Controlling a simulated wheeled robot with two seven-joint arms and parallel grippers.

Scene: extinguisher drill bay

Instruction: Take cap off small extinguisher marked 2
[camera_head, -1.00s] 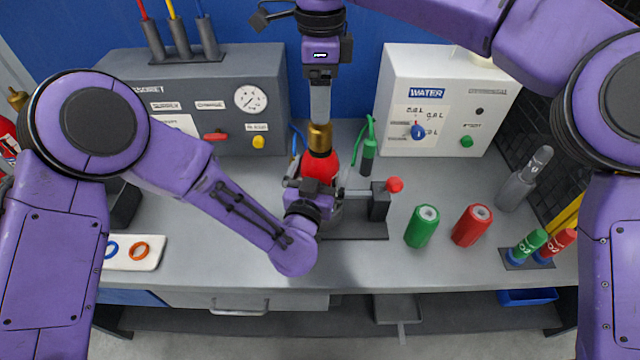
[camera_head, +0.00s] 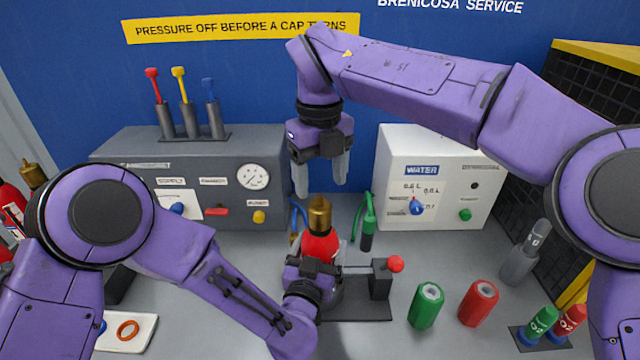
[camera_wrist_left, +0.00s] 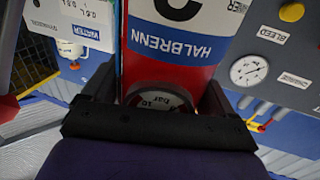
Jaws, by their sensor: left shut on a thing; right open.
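The small red extinguisher (camera_head: 320,245) stands in the bench fixture with its brass cap (camera_head: 319,215) on top. In the left wrist view its body (camera_wrist_left: 190,70) shows a HALBRENN label; the number above is cut off by the frame. My left gripper (camera_head: 312,268) is shut on the extinguisher body, one finger on each side. My right gripper (camera_head: 321,190) is open and empty, pointing down just above the cap, with a small gap between. My left gripper and forearm hide the lower body.
A grey panel (camera_head: 130,150) with gauge and levers stands behind left, a white WATER box (camera_head: 440,155) behind right. A red-knobbed clamp (camera_head: 395,264), green cylinder (camera_head: 426,305) and red cylinder (camera_head: 478,302) stand right. Another brass-capped extinguisher (camera_head: 10,200) is at far left.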

